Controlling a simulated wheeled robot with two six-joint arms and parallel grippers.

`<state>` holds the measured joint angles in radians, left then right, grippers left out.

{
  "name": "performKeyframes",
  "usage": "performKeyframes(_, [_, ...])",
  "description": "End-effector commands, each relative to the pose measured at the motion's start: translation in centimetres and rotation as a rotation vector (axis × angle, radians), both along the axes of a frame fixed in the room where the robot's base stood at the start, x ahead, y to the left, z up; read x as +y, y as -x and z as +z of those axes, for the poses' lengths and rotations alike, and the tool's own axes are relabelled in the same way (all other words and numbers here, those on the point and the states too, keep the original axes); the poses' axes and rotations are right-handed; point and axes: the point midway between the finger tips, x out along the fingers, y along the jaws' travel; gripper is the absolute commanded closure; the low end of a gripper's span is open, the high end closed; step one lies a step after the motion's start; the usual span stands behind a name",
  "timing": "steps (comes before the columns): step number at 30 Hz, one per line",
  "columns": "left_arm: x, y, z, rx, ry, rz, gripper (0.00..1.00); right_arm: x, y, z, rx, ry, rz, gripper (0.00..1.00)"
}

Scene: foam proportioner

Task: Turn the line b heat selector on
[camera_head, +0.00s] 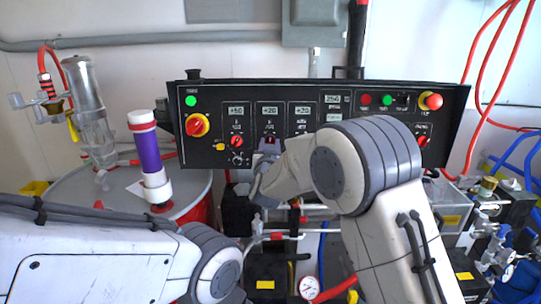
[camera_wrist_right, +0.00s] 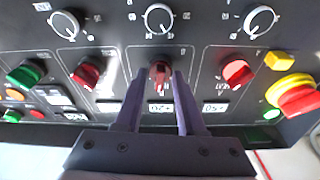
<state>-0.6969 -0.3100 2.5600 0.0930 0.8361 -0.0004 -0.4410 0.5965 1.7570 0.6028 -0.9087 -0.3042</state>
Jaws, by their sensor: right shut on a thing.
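The line b heat selector is a small red rotary knob (camera_wrist_right: 160,72) in the middle column of the black control panel (camera_head: 340,98), below the display reading about +20. My right gripper (camera_wrist_right: 160,78) is shut on it, one finger on each side, in the right wrist view, which shows the panel upside down. The knob's handle looks roughly upright between the fingers, while the red selectors on either side look tilted. In the head view my right gripper (camera_head: 268,146) reaches the panel at this column, mostly hidden by my arm. My left arm enters lower left; its gripper is not in view.
Beside the held knob are red selectors (camera_wrist_right: 237,71) and (camera_wrist_right: 87,74). A large red-and-yellow switch (camera_head: 197,125) and an emergency button (camera_head: 432,101) flank the panel. A purple cylinder (camera_head: 150,158) stands on a drum at left. Hoses and fittings crowd the lower right.

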Motion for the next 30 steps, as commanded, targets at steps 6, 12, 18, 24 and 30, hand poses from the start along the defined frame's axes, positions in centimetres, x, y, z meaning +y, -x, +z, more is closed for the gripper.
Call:
performKeyframes(6, [0.0, 0.0, -1.9, 0.0, 0.0, 0.0, 0.5, 0.2, 0.0, -0.2, -0.001, -0.18, -0.031, 1.0])
performKeyframes(12, [0.0, 0.0, -2.6, 0.0, 0.0, 0.0, 0.5, 0.2, 0.0, -0.1, 0.001, -0.305, -0.054, 1.0])
performKeyframes(18, [0.0, 0.0, -3.0, 0.0, 0.0, 0.0, 0.5, 0.2, 0.0, -0.1, 0.002, -0.382, -0.07, 1.0])
performKeyframes(24, [0.0, 0.0, -3.1, 0.0, 0.0, 0.0, 0.5, 0.2, 0.0, 0.0, 0.001, -0.416, -0.076, 1.0])
performKeyframes(30, [0.0, 0.0, -3.1, 0.0, 0.0, 0.0, 0.5, 0.2, 0.0, 0.0, 0.001, -0.423, -0.078, 1.0])
